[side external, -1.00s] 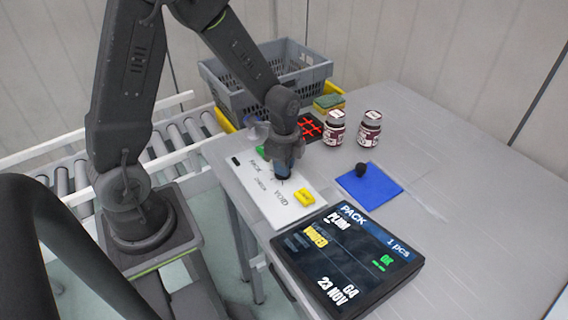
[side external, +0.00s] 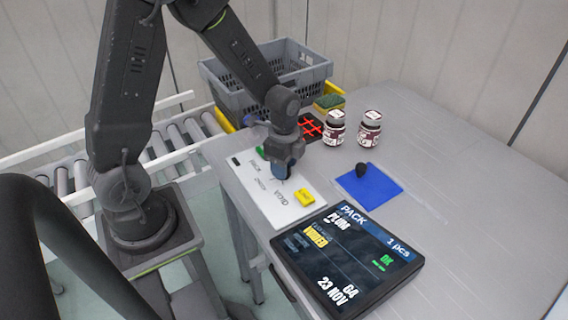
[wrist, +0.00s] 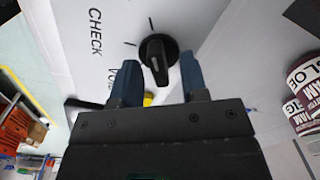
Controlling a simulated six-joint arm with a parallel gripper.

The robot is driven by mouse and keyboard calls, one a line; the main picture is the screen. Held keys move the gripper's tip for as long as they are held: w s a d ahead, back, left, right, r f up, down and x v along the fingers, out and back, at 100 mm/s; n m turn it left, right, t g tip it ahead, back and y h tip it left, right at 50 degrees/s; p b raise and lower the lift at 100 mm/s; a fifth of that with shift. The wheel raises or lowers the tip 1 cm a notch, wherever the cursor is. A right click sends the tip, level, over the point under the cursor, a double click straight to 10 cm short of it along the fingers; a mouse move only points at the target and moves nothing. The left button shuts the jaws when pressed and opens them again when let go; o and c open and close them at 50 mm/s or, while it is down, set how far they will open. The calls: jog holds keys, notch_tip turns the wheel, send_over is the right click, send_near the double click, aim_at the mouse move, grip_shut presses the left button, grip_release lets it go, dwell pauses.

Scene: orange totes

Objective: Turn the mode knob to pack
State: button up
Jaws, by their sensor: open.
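The white panel (side external: 262,190) carries the words PACK, CHECK and VOID; the PACK word is out of the wrist view. My gripper (wrist: 158,62) is open, with one blue finger on each side of the knob and gaps between. In the side view my gripper (side external: 283,170) is over the panel and hides the knob. The display (side external: 345,262) reads PACK, PLUM, VOIDED, 1 pcs and OK.
A yellow block (side external: 304,198) sits on the panel near VOID. Two jars (side external: 334,130) (side external: 369,130) stand behind. A grey crate (side external: 235,95) is at the back. The table's right side is clear.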

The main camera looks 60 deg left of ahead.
jog(key=shift+r, duration=0.1)
notch_tip(320, 180, up, 14)
dwell(0.5)
jog(key=s+d+r+n+t, duration=0.2)
jog(key=s+r+n, duration=0.1)
jog(key=s+n, duration=0.3)
jog(key=s+d+r+n+t, duration=0.3)
jog(key=s+r+n, duration=0.1)
jog(key=s+n, duration=0.2)
jog(key=shift+s+d+r+t, duration=0.15)
jog(key=shift+s+d+t, duration=0.15)
jog(key=shift+s, duration=0.4)
jog(key=shift+c, duration=0.2)
dwell(0.8)
